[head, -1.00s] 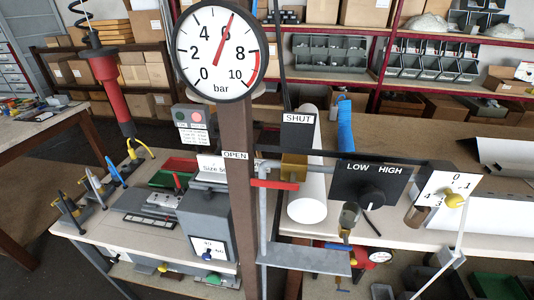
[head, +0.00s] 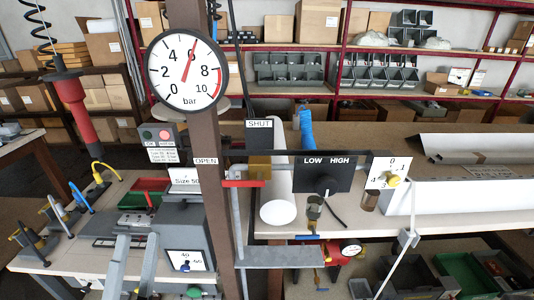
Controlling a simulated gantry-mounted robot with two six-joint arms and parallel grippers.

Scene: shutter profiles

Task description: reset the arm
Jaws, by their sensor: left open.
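My left gripper (head: 137,240) reaches in from the bottom edge at the lower left. Its two grey fingers are apart, with nothing visible between them. They show in front of the bench with the grey machine (head: 186,232), left of the brown post (head: 208,165). I cannot tell whether they touch anything there. My right gripper is not in view.
A pressure gauge (head: 187,69) sits on the post, its needle near 6. Right of the post are the red lever (head: 243,183), LOW/HIGH panel (head: 322,173) and numbered dial (head: 390,180). A red tool (head: 76,113) hangs at left.

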